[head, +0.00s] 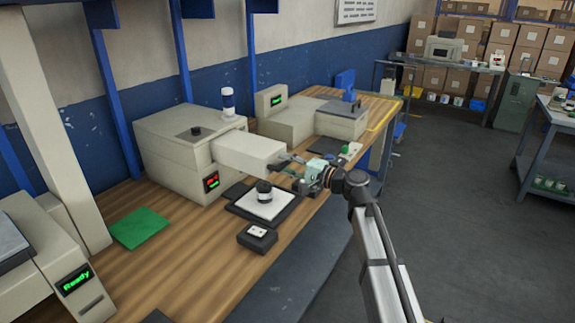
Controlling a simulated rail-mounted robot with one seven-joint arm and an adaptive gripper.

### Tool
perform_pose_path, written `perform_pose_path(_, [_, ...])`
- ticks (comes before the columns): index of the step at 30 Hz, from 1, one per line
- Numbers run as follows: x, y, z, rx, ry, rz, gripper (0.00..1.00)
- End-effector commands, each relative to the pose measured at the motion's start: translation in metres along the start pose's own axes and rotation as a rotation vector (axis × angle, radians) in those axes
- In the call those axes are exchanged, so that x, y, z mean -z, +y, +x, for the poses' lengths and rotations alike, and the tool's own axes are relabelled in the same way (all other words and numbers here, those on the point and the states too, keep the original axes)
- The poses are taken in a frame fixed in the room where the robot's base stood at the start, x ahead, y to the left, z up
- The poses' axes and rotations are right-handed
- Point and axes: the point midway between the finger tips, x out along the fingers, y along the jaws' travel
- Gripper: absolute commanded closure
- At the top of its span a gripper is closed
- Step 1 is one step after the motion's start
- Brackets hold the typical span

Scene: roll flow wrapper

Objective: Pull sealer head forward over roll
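The large beige machine (180,150) stands on the wooden bench, with a lit red and green display on its front. A beige block, which looks like the sealer head (248,153), juts out from the machine toward the right. A small dark roll with a white band (264,192) stands upright on a white plate in a black frame, in front of and below the head. My gripper (287,158) is at the head's right end. Its fingertips are too small to tell whether they touch the head or are open or shut.
A black box with a white top (257,237) sits near the bench's front edge. A green sheet (139,228) lies at left, beside a machine reading "Ready" (76,280). A second beige machine (290,120) stands farther back. Bare bench (190,250) shows at the front left.

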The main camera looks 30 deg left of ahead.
Motion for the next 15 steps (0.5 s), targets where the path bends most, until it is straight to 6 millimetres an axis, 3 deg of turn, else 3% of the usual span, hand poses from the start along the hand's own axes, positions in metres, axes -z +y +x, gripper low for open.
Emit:
perform_pose_path(5, [-0.001, 0.000, -0.011, 0.000, 0.000, 0.000, 0.60])
perform_pose_path(15, [-0.001, 0.000, -0.073, 0.000, 0.003, 0.000, 0.60])
